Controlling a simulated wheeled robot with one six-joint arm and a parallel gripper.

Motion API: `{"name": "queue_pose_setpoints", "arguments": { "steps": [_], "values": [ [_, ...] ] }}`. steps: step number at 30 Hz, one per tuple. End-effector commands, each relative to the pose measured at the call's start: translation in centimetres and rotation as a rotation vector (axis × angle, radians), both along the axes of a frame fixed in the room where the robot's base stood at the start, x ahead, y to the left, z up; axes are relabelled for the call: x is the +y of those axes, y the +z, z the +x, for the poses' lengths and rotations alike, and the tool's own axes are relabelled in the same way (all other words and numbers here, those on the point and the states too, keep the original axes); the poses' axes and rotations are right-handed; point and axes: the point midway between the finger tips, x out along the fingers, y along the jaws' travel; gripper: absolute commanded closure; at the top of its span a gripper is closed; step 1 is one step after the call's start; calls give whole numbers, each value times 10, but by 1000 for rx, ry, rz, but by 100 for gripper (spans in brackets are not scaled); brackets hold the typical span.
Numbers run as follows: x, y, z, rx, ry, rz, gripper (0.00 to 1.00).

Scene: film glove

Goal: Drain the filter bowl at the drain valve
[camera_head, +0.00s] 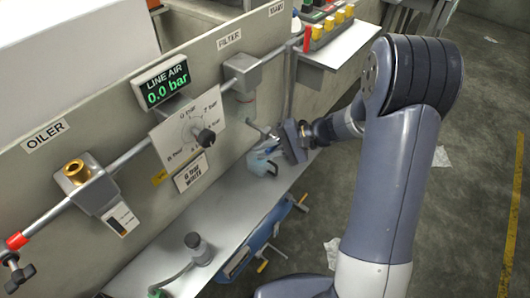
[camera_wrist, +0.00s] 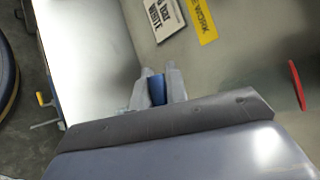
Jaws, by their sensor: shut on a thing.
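The filter housing (camera_head: 243,74) sits on the pipe under the FILTER label, with the grey-green filter bowl (camera_head: 246,106) hanging below it. My gripper (camera_head: 268,143) is below and to the right of the bowl, close to the panel. In the wrist view my gripper (camera_wrist: 157,90) is shut on a small blue piece (camera_wrist: 158,91). I cannot tell what this piece belongs to. The drain valve is not clear in either view. A pale blue and white object (camera_head: 262,166) is at the shelf, just below my fingers. The line air display (camera_head: 161,86) reads 0.0 bar.
The regulator panel with a black knob (camera_head: 206,138) is left of the bowl. The oiler (camera_head: 76,175) is further left. The metal shelf (camera_head: 222,215) runs below, with a small grey fitting (camera_head: 197,247) on it. A red strip (camera_wrist: 297,85) shows at right in the wrist view.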

Motion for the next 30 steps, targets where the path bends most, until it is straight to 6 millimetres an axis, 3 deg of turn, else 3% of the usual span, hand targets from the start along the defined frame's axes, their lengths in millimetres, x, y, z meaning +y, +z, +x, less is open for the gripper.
{"name": "queue_pose_setpoints", "arguments": {
  "steps": [14,15,22,30],
  "values": [
    [-1,-4,0,-65,-1,-52,100],
    [-1,-4,0,-65,-1,-52,85],
    [-1,-4,0,-64,0,-52,66],
    [-1,-4,0,-65,0,-51,64]
  ]
}}
